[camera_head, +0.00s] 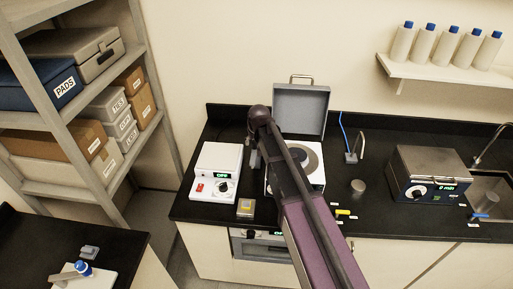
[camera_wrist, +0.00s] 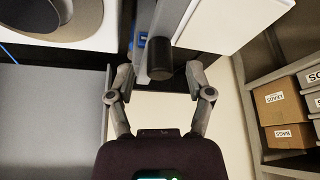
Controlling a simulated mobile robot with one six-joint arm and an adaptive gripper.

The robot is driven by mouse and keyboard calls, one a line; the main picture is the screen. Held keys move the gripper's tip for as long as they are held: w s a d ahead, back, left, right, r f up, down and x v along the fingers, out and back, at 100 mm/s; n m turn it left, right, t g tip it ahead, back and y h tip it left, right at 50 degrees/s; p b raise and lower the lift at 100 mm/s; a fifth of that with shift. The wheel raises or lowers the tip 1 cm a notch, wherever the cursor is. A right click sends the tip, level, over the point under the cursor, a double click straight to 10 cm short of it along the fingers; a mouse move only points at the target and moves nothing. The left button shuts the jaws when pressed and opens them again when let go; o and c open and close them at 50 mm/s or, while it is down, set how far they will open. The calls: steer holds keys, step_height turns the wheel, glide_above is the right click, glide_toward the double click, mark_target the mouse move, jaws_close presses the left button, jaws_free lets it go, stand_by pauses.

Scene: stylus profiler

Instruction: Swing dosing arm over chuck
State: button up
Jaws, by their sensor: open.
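The dosing arm (camera_wrist: 172,18) is a grey bar in the wrist view, ending in a dark cylindrical knob (camera_wrist: 159,58). My gripper (camera_wrist: 160,75) is open, with one finger on each side of the knob. I cannot tell whether either finger touches it. The chuck (camera_wrist: 40,12) is a dark disc in the white machine at the upper left of the wrist view. The dosing arm is beside the chuck, not over it. In the head view my arm hides part of the white machine (camera_head: 318,176) and most of my gripper. The machine's grey lid (camera_head: 301,108) stands open.
A white control box (camera_head: 217,170) with a green display stands left of the machine. A small yellow-and-grey block (camera_head: 245,208) lies in front. A metal box device (camera_head: 432,172) and sink are at right. A shelf rack (camera_head: 110,185) stands at far left. Black counter (camera_head: 380,215) has some bare room.

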steer(key=shift+b+x, duration=0.6)
steer(key=shift+x, duration=0.3)
